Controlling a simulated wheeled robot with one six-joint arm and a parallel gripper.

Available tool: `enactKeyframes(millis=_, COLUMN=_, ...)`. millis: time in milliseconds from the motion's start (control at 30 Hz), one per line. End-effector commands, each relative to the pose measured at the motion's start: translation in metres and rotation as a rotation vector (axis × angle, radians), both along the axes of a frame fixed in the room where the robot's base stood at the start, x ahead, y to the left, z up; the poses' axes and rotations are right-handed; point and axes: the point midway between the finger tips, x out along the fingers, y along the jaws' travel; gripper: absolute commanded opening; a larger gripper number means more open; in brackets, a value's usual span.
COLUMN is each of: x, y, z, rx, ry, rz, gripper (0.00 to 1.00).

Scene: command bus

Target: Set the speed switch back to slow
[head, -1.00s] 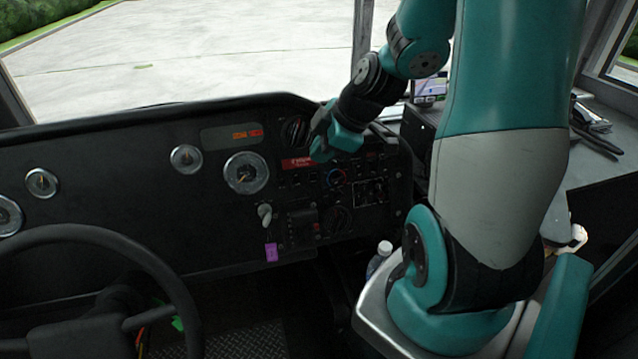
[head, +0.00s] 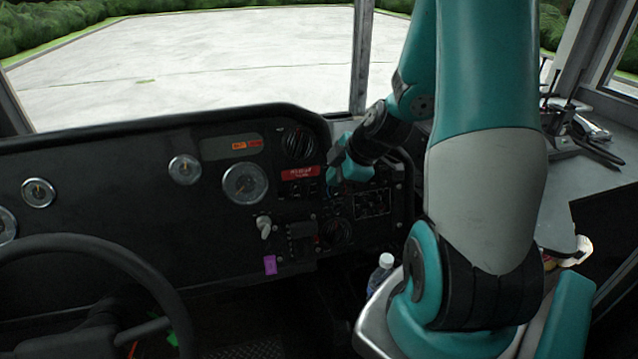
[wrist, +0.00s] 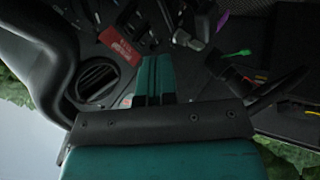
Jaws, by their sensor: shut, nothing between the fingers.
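The black dashboard control panel (head: 282,212) carries small switches (head: 310,188) below a red label (head: 300,173), which also shows in the wrist view (wrist: 118,45). I cannot tell which of the controls is the speed switch, or read its setting. My gripper (head: 334,174) is just right of the red label, in front of the panel, and hides part of the controls behind it. In the wrist view my gripper (wrist: 155,66) is shut with its teal fingers together and nothing between them. I cannot tell whether the fingertips touch the panel.
A round air vent (head: 298,142) is above the red label. A lever (head: 264,227), a purple tag (head: 270,265) and a dark knob (head: 338,231) are lower on the panel. The steering wheel (head: 100,255) is at the left. A bottle (head: 381,272) stands below the panel.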

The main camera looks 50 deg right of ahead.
Motion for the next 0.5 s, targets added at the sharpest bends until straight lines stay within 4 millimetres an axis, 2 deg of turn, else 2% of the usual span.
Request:
enactKeyframes(millis=33, x=0.006, y=0.003, z=-0.012, rx=0.004, ry=0.004, rz=0.004, gripper=0.00)
enactKeyframes(millis=267, x=0.032, y=0.007, z=-0.052, rx=0.003, ry=0.004, rz=0.004, gripper=0.00)
enactKeyframes(millis=500, x=0.059, y=-0.010, z=-0.056, rx=0.000, ry=0.001, rz=0.000, gripper=0.00)
